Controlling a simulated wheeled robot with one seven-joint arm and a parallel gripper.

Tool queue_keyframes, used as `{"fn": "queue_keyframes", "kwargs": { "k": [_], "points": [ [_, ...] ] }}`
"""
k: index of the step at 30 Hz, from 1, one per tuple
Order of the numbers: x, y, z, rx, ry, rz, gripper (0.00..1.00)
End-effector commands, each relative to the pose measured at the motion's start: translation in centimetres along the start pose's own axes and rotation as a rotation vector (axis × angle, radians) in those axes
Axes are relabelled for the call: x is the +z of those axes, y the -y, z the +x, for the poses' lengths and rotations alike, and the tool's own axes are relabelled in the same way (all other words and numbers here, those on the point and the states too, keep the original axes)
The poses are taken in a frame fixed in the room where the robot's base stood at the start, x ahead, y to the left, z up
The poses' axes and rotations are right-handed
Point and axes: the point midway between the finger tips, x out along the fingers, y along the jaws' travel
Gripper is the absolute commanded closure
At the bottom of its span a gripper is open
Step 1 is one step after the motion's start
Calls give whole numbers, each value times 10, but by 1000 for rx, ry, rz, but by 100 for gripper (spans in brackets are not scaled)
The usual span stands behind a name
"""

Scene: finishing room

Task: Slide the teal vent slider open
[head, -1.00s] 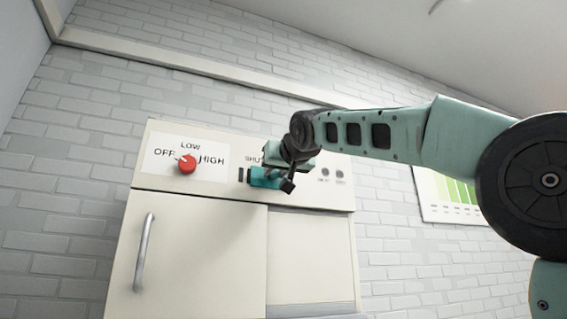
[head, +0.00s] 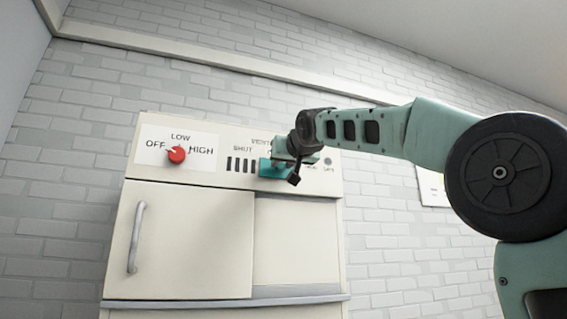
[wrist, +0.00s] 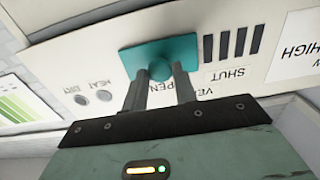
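The teal vent slider (head: 266,169) is a flat plate on the cabinet's control panel, right of several dark vent slots and the word SHUT. In the wrist view, which shows the panel upside down, the slider (wrist: 182,50) has a round teal knob (wrist: 160,69) on it. My gripper (wrist: 160,78) has one finger on each side of the knob, and the fingertips appear closed on it. In the head view my gripper (head: 282,166) covers the slider's right part and part of the lettering. The word OPEN is partly hidden behind the fingers in the wrist view.
A red knob (head: 176,154) marked OFF, LOW and HIGH sits left on the same panel. Below is a cabinet door (head: 190,240) with a vertical handle (head: 136,237). Two small round indicators (wrist: 92,98) are beside the slider. A chart (wrist: 22,100) hangs on the brick wall.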

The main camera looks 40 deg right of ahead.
Motion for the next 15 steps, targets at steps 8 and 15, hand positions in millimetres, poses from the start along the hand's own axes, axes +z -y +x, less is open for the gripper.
{"fn": "queue_keyframes", "kwargs": {
  "k": [8, 15],
  "points": [
    [0, -3, 0, 5, 1, -1, 53],
    [2, -2, -12, 4, -1, 0, 53]
  ]
}}
